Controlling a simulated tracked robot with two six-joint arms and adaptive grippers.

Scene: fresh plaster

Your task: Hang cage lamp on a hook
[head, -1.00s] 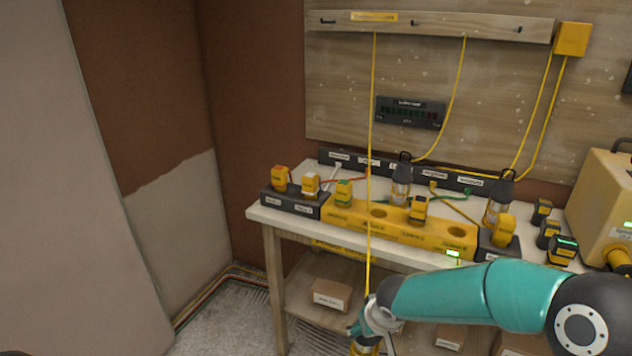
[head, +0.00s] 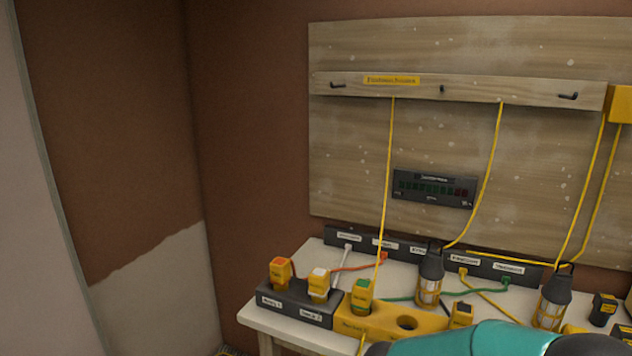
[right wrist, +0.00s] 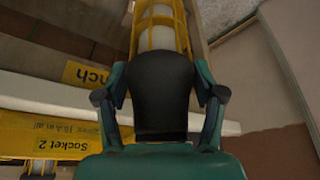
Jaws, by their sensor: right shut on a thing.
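My right gripper (right wrist: 160,98) is shut on the black handle (right wrist: 158,90) of a cage lamp in the right wrist view. The lamp's yellow cage (right wrist: 160,25) points to the top of that view. In the head view only my teal right arm shows at the bottom right; its gripper and the held lamp are below the frame. Three dark hooks, left (head: 337,86), middle (head: 442,89) and right (head: 568,96), stick out of the wooden rail (head: 480,90). All three look empty. My left gripper is not in view.
Two other cage lamps stand on the bench, one near the middle (head: 429,278) and one at the right (head: 552,298). Yellow cords (head: 387,190) hang in front of the board. Chargers with plugs and a yellow socket block (head: 350,325) line the bench. The rail's front is mostly clear.

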